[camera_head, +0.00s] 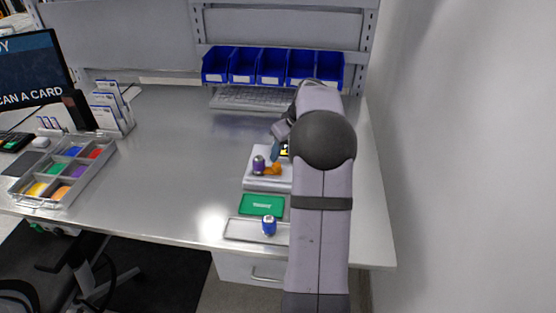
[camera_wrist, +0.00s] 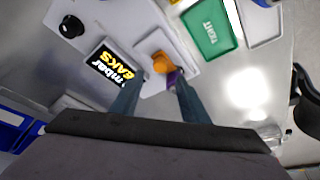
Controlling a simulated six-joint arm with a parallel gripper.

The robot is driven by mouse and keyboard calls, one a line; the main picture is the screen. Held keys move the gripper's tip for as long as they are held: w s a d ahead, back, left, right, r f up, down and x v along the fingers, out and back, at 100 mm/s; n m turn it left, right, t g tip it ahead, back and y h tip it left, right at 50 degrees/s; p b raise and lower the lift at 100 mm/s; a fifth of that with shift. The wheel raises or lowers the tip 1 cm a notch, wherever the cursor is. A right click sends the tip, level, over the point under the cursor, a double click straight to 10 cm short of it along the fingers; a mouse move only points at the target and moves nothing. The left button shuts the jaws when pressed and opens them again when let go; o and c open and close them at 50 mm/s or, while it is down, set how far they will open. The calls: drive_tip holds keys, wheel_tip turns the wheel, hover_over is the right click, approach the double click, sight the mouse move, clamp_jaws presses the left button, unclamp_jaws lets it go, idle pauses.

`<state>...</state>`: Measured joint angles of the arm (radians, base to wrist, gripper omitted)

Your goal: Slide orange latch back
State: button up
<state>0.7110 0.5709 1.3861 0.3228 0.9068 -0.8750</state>
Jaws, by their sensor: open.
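The orange latch (camera_head: 275,169) sits on a white fixture (camera_head: 254,183) in the head view, next to a purple-and-grey cylinder (camera_head: 258,165). In the wrist view the orange latch (camera_wrist: 161,62) shows just beyond my fingertips, with a purple part (camera_wrist: 174,78) beside it near the right finger. My gripper (camera_wrist: 158,92) is open, with its two blue-grey fingers apart and nothing held between them. In the head view my gripper (camera_head: 276,150) is above the far side of the fixture, partly hidden by my arm. Contact between finger and latch cannot be told.
A green card (camera_head: 261,205) and a metal tray (camera_head: 245,230) with a blue cylinder (camera_head: 269,226) lie nearer. Blue bins (camera_head: 272,68) and a keyboard (camera_head: 245,98) are behind. The table's middle left is clear.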

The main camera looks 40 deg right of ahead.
sight(277, 164)
drive_tip(key=shift+p+x, duration=1.45)
drive_tip(key=shift+x, duration=2.25)
drive_tip(key=shift+r, duration=0.1)
